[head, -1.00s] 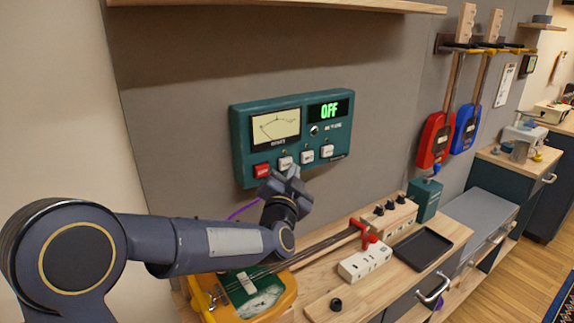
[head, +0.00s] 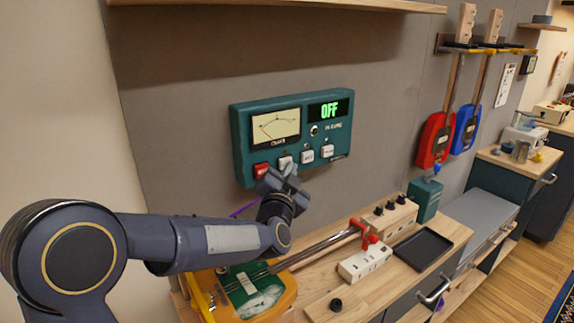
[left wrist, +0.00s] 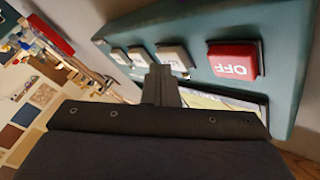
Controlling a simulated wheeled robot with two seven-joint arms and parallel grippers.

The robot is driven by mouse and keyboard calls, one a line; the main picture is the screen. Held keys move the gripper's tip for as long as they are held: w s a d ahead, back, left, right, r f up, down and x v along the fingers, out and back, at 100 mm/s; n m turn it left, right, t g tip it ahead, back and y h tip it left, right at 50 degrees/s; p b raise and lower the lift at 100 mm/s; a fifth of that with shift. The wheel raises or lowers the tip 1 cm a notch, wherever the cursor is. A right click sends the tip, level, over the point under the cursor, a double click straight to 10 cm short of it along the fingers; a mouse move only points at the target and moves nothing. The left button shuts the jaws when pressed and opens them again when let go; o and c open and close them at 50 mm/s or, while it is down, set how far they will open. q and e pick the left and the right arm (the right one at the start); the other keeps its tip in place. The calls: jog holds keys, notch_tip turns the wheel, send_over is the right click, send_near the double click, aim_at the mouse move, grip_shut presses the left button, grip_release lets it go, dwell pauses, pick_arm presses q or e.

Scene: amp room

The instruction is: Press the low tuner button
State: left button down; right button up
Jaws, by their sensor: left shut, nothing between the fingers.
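The white button nearest the red one (head: 285,162) is just above my left gripper (head: 288,171). The white labels are too small to read. My left gripper is shut and empty. In the left wrist view its fingertips (left wrist: 161,73) overlap the white-button row; contact cannot be told.
Below are a yellow-orange instrument (head: 284,298), a wooden bench (head: 320,290), a white block (head: 364,262), a red-handled part (head: 366,234) and a black tray (head: 423,249). A wooden shelf (head: 270,4) runs above. The wall right of the panel is clear up to the red tool (head: 435,140).

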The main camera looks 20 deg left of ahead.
pick_arm(q)
jog(key=shift+w+a, duration=0.15)
jog(key=shift+a, duration=0.05)
dwell(0.5)
jog(key=shift+s+d, duration=0.55)
jog(key=shift+d, duration=0.15)
jog(key=s+d, duration=0.1)
jog(key=d, duration=0.1)
jog(key=s+d+p, duration=0.1)
jog(key=s+d, duration=0.1)
dwell(0.9)
